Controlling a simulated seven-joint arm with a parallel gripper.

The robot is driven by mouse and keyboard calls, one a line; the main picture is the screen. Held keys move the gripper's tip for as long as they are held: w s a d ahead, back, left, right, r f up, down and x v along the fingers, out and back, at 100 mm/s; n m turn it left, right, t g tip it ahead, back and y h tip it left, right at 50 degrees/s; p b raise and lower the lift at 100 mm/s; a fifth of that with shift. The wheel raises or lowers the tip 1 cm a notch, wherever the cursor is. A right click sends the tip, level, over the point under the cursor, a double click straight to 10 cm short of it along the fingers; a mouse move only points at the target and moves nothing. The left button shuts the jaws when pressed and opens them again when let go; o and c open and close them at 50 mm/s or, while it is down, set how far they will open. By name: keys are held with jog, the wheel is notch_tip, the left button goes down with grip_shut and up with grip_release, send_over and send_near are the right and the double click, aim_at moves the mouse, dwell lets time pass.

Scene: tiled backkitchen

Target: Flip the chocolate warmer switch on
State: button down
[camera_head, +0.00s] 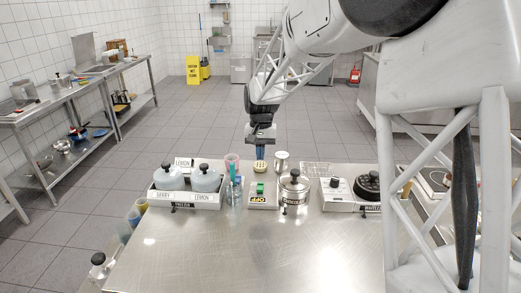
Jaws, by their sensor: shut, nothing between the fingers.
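My gripper (260,156) points down above and slightly behind the green switch. It is shut and empty. It appears apart from the switch, and the exact gap is hard to judge. The switch's position is too small to read.
To the right is a white unit (338,200) with a dial and black-topped part (367,185). The table's front (240,255) is clear.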

aim_at(260, 188)
jog(key=f, duration=0.3)
jog(key=s+f, duration=0.1)
jog(key=f, duration=0.7)
jog(key=shift+s, duration=0.3)
jog(key=shift+s+f+t, duration=0.1)
jog(key=shift+f+t, duration=0.1)
jog(key=shift+t, duration=0.1)
jog(key=shift+w, duration=0.2)
jog(key=shift+w+r, duration=0.3)
jog(key=shift+w, duration=0.25)
dwell(0.4)
jog(key=shift+r, duration=0.1)
